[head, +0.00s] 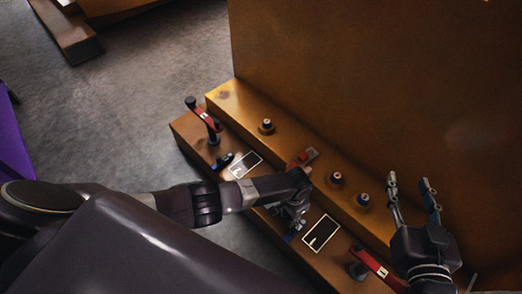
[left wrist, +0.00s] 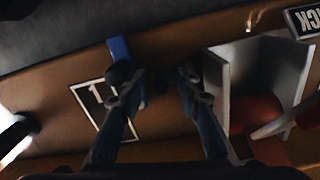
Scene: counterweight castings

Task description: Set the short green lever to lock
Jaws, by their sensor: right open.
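I see no lever that is clearly green. A short blue lever (left wrist: 120,50) lies close ahead of my left gripper (left wrist: 157,82) in the left wrist view; a dark round part beside the left fingertip may belong to it. In the head view blue shows below that gripper (head: 291,212), mostly hidden by the hand. The left fingers are apart, with only darkness visible between them. Another short blue lever (head: 222,161) sits further left on the ledge. My right gripper (head: 411,188) is open and empty.
Red-handled levers stand at the ledge's far left (head: 205,116) and lower right (head: 375,266). Pale-framed plates (head: 245,164) (head: 320,233) lie between. Several dark knobs (head: 267,126) stand on the upper step. A tall brown casting wall (head: 370,80) rises behind.

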